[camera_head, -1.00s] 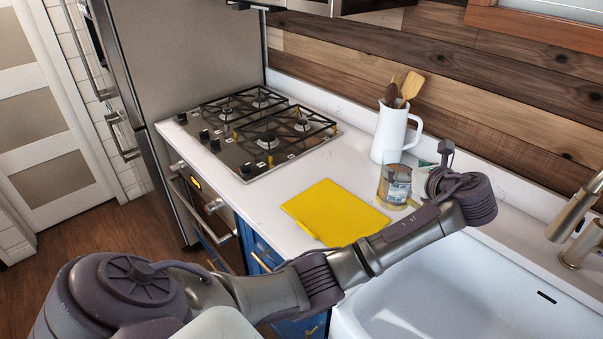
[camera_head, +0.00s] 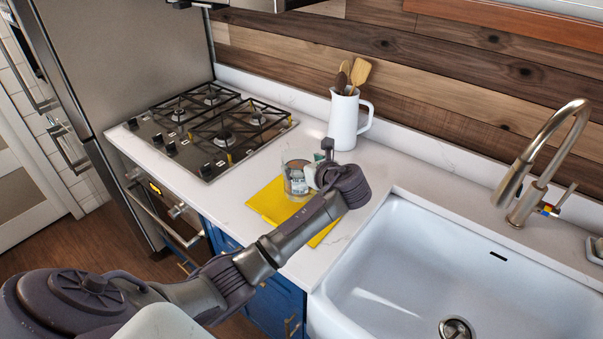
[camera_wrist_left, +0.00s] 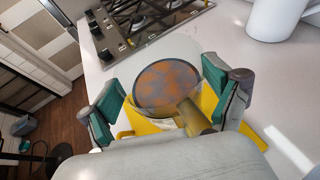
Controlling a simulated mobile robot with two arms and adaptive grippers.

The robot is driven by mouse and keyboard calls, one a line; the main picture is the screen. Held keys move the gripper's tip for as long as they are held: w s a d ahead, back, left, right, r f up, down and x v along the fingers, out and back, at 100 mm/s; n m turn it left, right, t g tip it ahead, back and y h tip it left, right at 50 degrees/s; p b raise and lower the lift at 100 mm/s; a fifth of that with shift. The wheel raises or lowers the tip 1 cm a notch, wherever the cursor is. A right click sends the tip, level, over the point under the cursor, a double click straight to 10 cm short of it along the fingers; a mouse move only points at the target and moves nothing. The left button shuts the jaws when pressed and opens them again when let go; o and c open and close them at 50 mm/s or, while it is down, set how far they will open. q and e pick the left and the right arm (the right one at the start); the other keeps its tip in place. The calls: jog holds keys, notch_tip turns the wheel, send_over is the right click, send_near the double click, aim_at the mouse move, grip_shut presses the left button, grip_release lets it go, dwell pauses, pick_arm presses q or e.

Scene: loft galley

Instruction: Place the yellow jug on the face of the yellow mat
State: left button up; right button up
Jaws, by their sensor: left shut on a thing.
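The jug (camera_head: 296,178) looks clear and yellowish grey, with a pale patch on its side, and stands upright. My left gripper (camera_head: 318,174) is shut on it, partly hidden behind my wrist in the head view. In the left wrist view the jug's round, brown-mottled top (camera_wrist_left: 167,86) sits between the teal fingers. The yellow mat (camera_head: 264,203) lies flat on the counter, partly covered by my left arm. The jug appears over the mat's far part; I cannot tell whether it touches it. My right gripper is not in view.
A white pitcher (camera_head: 344,122) with wooden utensils stands behind the jug. A gas hob (camera_head: 205,130) is to the left. A white sink (camera_head: 430,262) with a tall faucet (camera_head: 540,160) is to the right. Bare counter lies between hob and mat.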

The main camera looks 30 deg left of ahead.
pick_arm(q)
jog(key=shift+a+f+p, duration=0.1)
jog(key=shift+f+p, duration=0.35)
jog(key=shift+f, duration=1.6)
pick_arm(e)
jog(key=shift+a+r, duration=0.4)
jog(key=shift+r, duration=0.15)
pick_arm(q)
jog(key=shift+f, duration=0.1)
jog(key=o, duration=1.5)
jog(key=shift+f, duration=0.1)
jog(key=shift+o, duration=0.2)
jog(key=shift+s, duration=0.1)
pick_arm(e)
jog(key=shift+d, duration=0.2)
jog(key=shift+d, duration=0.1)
pick_arm(q)
jog(key=shift+d+r, duration=0.2)
jog(key=b+v, duration=0.2)
jog(key=v, duration=0.9)
jog(key=shift+s+d+r, duration=0.15)
jog(key=shift+s+d, duration=0.1)
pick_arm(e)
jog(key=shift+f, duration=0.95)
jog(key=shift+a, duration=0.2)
